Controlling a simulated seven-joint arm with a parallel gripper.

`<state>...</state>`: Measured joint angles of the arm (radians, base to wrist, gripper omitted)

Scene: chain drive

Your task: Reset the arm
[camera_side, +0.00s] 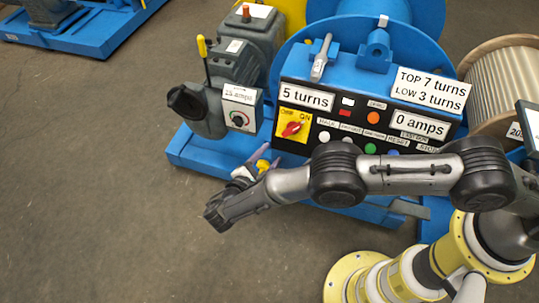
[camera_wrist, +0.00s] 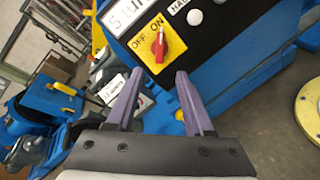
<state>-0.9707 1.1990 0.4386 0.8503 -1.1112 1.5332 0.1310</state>
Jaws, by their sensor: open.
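My gripper (camera_side: 258,160) is in front of the blue machine's control panel (camera_side: 340,110), below and left of the yellow OFF/ON plate (camera_side: 304,118) with its red knob (camera_side: 291,129). In the wrist view my gripper's (camera_wrist: 158,75) purple fingers are spread apart with nothing between them. The red knob (camera_wrist: 159,46) and yellow plate (camera_wrist: 171,43) lie beyond the fingertips, apart from them. My arm stretches left across the front of the machine, with the wrist at the far left end. It hides part of the panel's lower edge and the blue base.
A grey lever unit (camera_side: 215,90) with a yellow-tipped handle and a "25 amps" box (camera_side: 239,108) stands left of the panel. A blue reel (camera_side: 400,30) is behind, and a wooden spool (camera_side: 505,80) is at right. The floor (camera_side: 90,180) at left is clear.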

